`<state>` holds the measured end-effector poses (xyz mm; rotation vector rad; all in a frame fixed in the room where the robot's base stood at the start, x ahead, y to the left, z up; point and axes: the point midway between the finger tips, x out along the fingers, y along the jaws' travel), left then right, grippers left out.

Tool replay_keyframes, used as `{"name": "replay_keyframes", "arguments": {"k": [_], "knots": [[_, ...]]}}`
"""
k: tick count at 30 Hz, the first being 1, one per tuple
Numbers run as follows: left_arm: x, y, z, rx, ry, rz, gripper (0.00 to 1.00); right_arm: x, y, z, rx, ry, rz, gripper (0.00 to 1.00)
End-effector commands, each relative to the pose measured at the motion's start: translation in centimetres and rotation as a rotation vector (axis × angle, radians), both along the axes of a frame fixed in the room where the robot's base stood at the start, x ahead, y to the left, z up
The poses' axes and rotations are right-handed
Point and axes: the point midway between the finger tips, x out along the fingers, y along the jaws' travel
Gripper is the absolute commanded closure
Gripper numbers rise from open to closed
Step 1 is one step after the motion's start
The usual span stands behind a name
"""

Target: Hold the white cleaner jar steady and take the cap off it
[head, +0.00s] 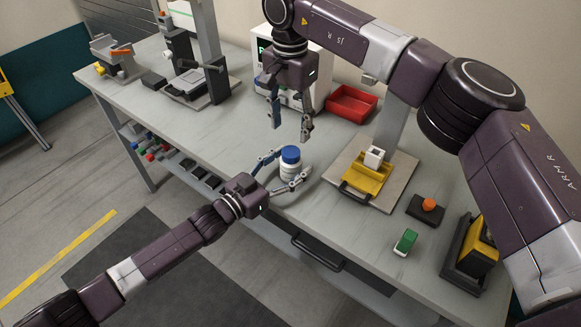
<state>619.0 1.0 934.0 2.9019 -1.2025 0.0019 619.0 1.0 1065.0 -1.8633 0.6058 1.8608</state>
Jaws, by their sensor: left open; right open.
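The white cleaner jar (289,171) stands upright on the grey workbench near its front edge. Its blue cap (290,155) sits on top. My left gripper (281,170) is open, with one finger on each side of the jar at body height. I cannot tell whether the fingers touch it. My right gripper (291,132) is open and empty, pointing down above the jar and cap. Its fingertips are spread apart, with a gap between them and the cap.
The grey workbench (225,135) has a red bin (352,105) at the back. To the right are a yellow fixture (366,178) on a board, an orange button (429,204), a green block (405,242) and a black-and-yellow box (470,252). Bench left of the jar is clear.

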Motion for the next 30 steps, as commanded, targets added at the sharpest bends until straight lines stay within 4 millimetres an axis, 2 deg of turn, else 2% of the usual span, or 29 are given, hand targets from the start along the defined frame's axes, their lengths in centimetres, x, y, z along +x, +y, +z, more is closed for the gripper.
{"name": "replay_keyframes", "arguments": {"k": [4, 21, 26, 30], "knots": [[-0.01, -0.01, 0.01, 0.0, 0.0, 0.0, 0.39, 0.01, -0.01, 0.0, 0.0, 0.0, 0.0, 0.5], [-0.02, 0.01, 0.05, -0.001, -0.001, 0.0, 1.0, 0.01, -0.02, 0.0, 0.0, 0.0, 0.0, 0.5], [-0.01, 0.0, 0.07, -0.001, -0.001, 0.0, 1.0, 0.01, -0.01, 0.0, 0.0, 0.0, -0.02, 0.5], [-0.01, 0.0, 0.08, -0.001, -0.001, 0.0, 1.0, -0.01, 0.02, 0.0, 0.001, 0.001, -0.124, 0.5]]}}
